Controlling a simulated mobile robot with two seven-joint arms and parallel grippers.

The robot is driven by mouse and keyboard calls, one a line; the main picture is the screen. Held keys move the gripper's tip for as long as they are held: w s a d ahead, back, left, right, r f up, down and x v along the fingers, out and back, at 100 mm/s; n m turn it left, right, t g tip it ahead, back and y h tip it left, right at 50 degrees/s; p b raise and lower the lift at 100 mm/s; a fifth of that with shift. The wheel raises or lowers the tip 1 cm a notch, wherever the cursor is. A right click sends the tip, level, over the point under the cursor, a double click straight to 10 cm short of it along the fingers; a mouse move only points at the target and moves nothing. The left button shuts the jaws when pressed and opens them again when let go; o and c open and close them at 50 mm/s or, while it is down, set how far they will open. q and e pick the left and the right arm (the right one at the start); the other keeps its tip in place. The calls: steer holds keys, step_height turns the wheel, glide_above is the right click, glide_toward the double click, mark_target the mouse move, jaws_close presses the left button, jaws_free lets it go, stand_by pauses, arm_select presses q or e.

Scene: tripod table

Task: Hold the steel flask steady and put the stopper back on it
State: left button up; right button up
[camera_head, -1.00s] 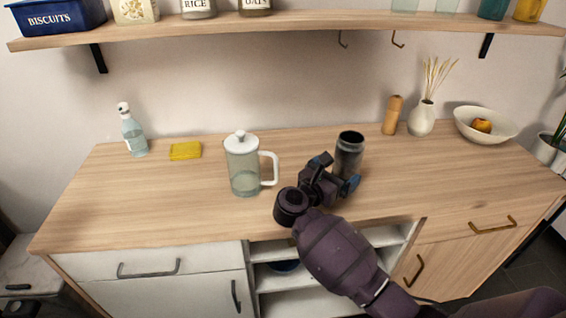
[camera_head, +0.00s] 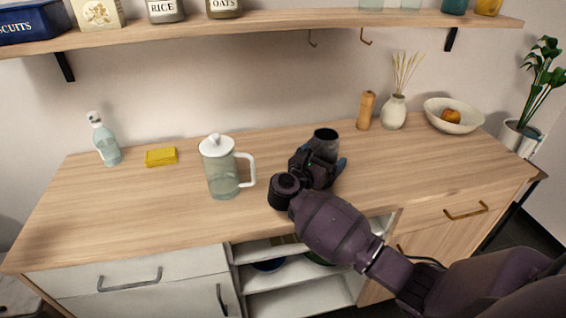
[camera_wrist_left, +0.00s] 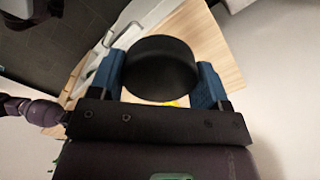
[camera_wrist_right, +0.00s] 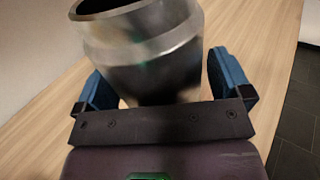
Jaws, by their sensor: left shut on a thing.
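The steel flask (camera_head: 325,138) stands upright on the wooden worktop, open at the top, its lower part hidden by my right gripper (camera_head: 326,160). In the right wrist view the flask (camera_wrist_right: 150,55) is between the blue fingers of my right gripper (camera_wrist_right: 158,70), with a gap showing on the right side; the fingers are open. In the left wrist view my left gripper (camera_wrist_left: 160,65) is shut on the stopper (camera_wrist_left: 160,75), a round black cap. The left gripper is out of the head view.
A glass jug with a white lid (camera_head: 220,170) stands left of the flask. A wooden mill (camera_head: 366,110), a vase (camera_head: 393,112) and a bowl (camera_head: 453,118) stand behind, to the right. The front-left worktop is clear.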

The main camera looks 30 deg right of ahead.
steer(key=c, duration=1.1)
arm_select(q)
steer(key=shift+r, duration=0.1)
arm_select(e)
steer(key=shift+r, duration=0.2)
arm_select(q)
steer(key=r, duration=0.1)
steer(key=r+p, duration=0.1)
steer(key=r, duration=0.1)
steer(key=shift+s+r+p, duration=0.25)
steer(key=shift+r+p, duration=0.05)
steer(key=shift+p, duration=0.1)
arm_select(e)
step_height(320, 180, up, 15)
steer(key=shift+f, duration=0.1)
steer(key=shift+c, duration=0.2)
arm_select(q)
steer(key=shift+r, duration=0.45)
arm_select(e)
steer(key=shift+r, duration=2.4)
steer(key=shift+r, duration=0.1)
steer(key=o, duration=0.5)
steer(key=c, duration=0.7)
